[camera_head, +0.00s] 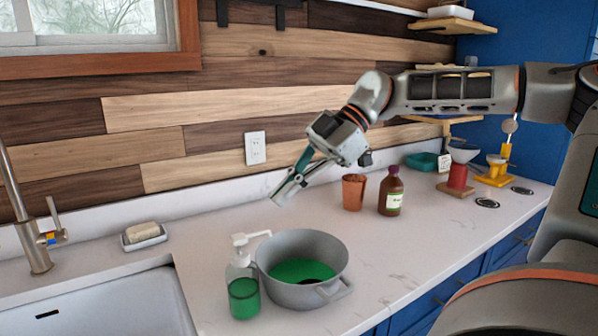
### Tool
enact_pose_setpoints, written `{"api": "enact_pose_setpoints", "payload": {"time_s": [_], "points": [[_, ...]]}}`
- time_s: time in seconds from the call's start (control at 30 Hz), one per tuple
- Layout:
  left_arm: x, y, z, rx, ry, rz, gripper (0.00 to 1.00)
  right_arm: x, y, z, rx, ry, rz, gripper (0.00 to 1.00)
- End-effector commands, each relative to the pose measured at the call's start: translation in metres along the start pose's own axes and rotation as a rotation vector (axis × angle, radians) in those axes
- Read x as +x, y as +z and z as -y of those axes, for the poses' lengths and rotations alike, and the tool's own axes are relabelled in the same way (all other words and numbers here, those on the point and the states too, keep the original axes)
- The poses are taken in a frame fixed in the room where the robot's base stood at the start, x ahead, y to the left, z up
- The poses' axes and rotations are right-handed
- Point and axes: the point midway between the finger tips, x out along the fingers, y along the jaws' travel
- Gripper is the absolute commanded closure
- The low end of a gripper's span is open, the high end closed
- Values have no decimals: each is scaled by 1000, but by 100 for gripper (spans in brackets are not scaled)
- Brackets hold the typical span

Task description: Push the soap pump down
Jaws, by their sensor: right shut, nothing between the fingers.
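The soap bottle (243,290) is clear with green liquid and stands upright on the white counter, right of the sink. Its white pump head (241,240) is up, and its nozzle points right over the rim of a grey pot. The grey pot (303,245) stands close beside the bottle and has green content inside. My right gripper (279,197) is shut and empty. It hangs in the air above the counter, up and to the right of the pump head, apart from it. My left gripper is not in view.
A copper cup (354,192) and a brown bottle (391,192) stand right of the gripper. A soap dish (143,237), a faucet (30,225) and a sink (100,308) are at the left. The counter behind the pot is clear.

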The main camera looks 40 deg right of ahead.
Motion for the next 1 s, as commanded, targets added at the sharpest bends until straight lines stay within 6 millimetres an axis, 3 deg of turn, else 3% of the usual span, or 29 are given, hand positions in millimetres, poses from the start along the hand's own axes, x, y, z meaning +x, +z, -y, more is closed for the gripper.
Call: {"api": "enact_pose_setpoints", "payload": {"time_s": [0.1,0.3,0.77,1.0], "points": [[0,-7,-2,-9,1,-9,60,-22,-2,-1,-2,4,1,100],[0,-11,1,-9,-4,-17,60,-38,-1,0,-1,1,0,100],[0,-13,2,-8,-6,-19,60,-41,-1,1,-3,-1,-2,100],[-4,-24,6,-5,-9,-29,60,-54,-2,13,-24,-28,-27,100]]}}
